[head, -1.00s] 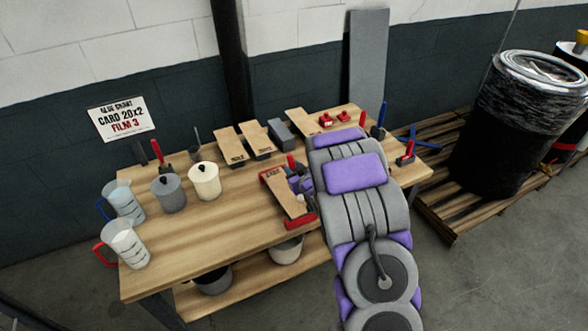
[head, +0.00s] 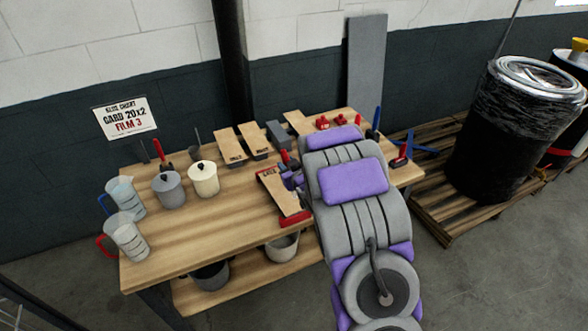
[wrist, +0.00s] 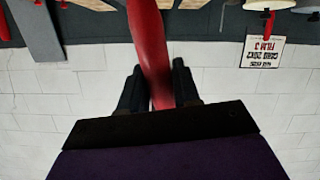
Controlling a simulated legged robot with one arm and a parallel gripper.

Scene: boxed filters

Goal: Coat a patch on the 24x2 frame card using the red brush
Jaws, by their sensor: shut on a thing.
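My gripper (wrist: 158,92) is shut on the red handle of a brush (wrist: 148,40) in the wrist view. The brush's bristles are out of sight there. In the head view the red handle (head: 285,157) shows just left of my arm, and the fingers are mostly hidden. A tan card (head: 282,193) lies in a red-ended holder at the bench's front, right below and beside my gripper. Its dark lettering is too small to read. Whether the bristles touch the card cannot be told.
A wall sign (head: 125,118) reads "CARD 20X2, FILM 3". Two lidded pots (head: 204,178) and measuring jugs (head: 125,237) stand on the bench's left. More tan cards (head: 229,145) lie at the back. A wrapped drum (head: 510,130) stands on a pallet at right. The bench's middle-left is clear.

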